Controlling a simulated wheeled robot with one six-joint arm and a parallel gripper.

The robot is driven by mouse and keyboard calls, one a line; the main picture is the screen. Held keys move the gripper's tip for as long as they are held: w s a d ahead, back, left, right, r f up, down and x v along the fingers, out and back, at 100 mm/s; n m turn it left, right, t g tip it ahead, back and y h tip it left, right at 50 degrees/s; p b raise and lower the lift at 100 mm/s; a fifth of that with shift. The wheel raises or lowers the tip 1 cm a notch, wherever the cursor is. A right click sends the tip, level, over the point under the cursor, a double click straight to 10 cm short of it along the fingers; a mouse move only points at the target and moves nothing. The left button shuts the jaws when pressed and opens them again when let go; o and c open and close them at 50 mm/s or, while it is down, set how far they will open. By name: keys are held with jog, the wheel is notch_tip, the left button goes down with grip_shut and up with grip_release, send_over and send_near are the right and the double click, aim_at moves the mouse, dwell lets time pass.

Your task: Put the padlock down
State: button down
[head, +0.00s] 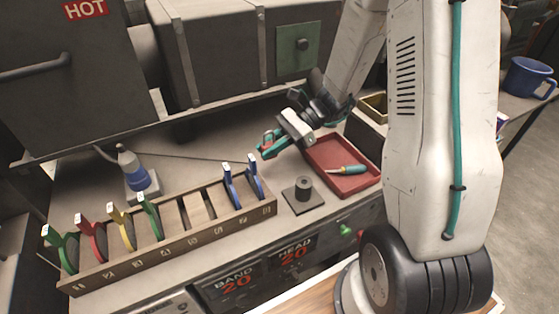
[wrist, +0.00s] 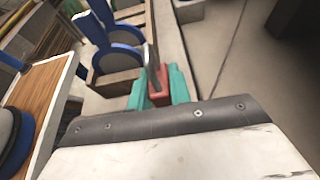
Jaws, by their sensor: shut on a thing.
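My gripper (head: 267,147) has teal fingers and is shut on the padlock, a small red thing (head: 268,138). It is left of the red tray and behind the right end of the wooden rack; the bench lies below it, and I cannot tell whether the padlock touches it. In the wrist view the red padlock (wrist: 158,82) sits between the teal fingers, with a thin grey part reaching forward.
A red tray (head: 365,180) holds a teal-handled screwdriver (head: 347,170). A dark cylinder on a square plate (head: 303,190) stands in front. The slotted rack (head: 180,248) holds several coloured tools. A blue-banded bottle (head: 136,172) stands back left. Bare bench (head: 195,165) lies behind the rack.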

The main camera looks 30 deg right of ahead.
aim_at(270, 172)
jog(key=shift+f, duration=2.55)
jog(key=c, duration=1.3)
grip_release()
jog(key=shift+f, duration=0.15)
